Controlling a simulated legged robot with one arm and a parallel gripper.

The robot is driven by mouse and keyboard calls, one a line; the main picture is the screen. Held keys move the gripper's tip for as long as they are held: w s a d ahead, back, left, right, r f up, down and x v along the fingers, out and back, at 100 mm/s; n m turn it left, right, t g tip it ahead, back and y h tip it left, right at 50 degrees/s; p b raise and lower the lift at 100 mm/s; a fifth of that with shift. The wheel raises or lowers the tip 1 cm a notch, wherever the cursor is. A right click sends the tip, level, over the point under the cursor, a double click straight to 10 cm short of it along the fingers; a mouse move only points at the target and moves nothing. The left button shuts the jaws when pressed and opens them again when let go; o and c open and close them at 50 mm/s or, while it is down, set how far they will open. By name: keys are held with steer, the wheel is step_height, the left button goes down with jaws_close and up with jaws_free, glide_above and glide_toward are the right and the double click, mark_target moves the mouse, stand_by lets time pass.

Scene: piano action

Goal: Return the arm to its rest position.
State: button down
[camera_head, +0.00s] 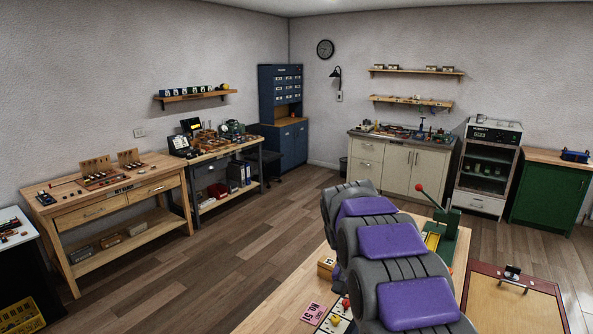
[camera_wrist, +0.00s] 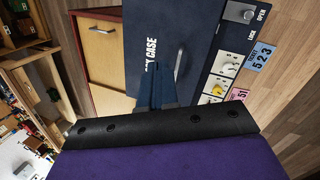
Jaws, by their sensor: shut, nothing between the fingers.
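My arm (camera_head: 390,245), grey with purple panels, reaches from the lower right of the head view over a wooden bench. Its gripper end is hidden there. In the wrist view my gripper (camera_wrist: 155,88) shows as dark blue fingers close together beyond a black bar and purple housing. The fingers are shut with nothing visible between them. Behind them is a dark blue case (camera_wrist: 200,30) with white lettering ending in "CASE" and a metal handle (camera_wrist: 180,62). Whether the fingers touch the case cannot be told.
The wrist view shows a latch marked open and lock (camera_wrist: 238,12). Clear floor (camera_head: 215,260) lies left of the bench.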

steer(key=s+f+n+y+b, duration=0.1)
steer(key=s+f+b, duration=0.2)
steer(key=s, duration=1.5)
steer(key=s+a+f+n+y+b, duration=0.1)
steer(key=s+f+n+b, duration=0.1)
steer(key=s, duration=1.7)
step_height(320, 180, down, 2)
steer(key=shift+f+t+y+b, duration=0.1)
steer(key=shift+t+y+b, duration=0.2)
steer(key=shift+b, duration=0.2)
steer(key=shift+a, duration=0.1)
